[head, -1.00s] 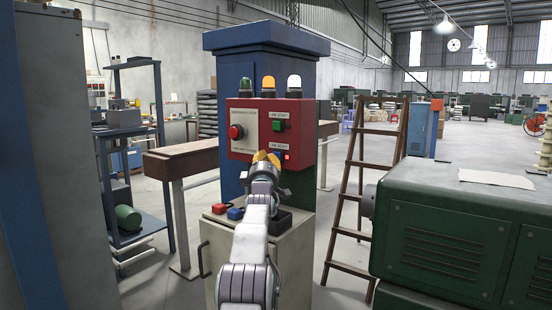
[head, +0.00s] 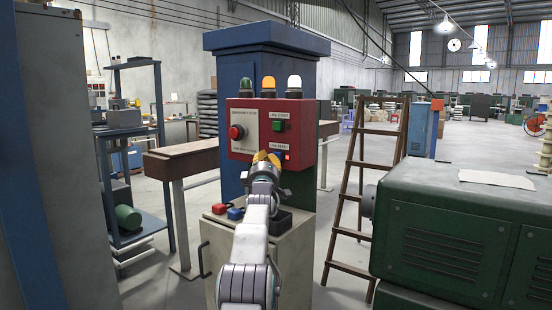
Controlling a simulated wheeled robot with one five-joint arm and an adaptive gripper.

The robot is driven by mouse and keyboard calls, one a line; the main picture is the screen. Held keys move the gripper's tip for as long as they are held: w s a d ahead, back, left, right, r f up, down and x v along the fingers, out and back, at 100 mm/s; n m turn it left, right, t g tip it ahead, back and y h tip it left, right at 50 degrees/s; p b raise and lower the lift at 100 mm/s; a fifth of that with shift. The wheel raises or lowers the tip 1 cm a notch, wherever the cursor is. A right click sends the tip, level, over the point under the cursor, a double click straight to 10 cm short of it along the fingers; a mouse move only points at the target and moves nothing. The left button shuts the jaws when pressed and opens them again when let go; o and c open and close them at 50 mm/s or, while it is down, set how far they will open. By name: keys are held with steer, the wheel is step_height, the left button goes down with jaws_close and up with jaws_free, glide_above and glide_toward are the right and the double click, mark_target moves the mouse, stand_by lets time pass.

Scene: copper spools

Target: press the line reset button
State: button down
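A red control box (head: 240,112) is mounted on a blue column. Its lower label appears to read "LINE RESET", and a bit of a blue button (head: 278,154) shows under it, beside a small lit red light (head: 287,156). My gripper (head: 266,157) is in front of the lower part of the box, just left of the blue button. Its two yellow fingertips are close together, with nothing visible between them. They partly cover the button area, and I cannot tell whether they touch the box.
A green start button (head: 278,126) and a red emergency stop (head: 236,132) are on the same box. Green, amber and white lamps stand on top. A beige cabinet (head: 288,262) below bears small red and blue items. A wooden ladder (head: 348,196) and green machine (head: 450,240) stand right.

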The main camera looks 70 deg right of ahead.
steer(key=shift+s+d+p, duration=0.25)
steer(key=shift+d+p, duration=0.6)
steer(key=shift+p, duration=0.8)
stand_by(1.2)
steer(key=shift+w+a+f+b, duration=0.15)
steer(key=shift+a+b, duration=0.3)
steer(key=shift+b, duration=0.6)
steer(key=shift+a+b, duration=0.35)
steer(key=shift+b, duration=0.15)
steer(key=shift+w, duration=0.1)
stand_by(0.5)
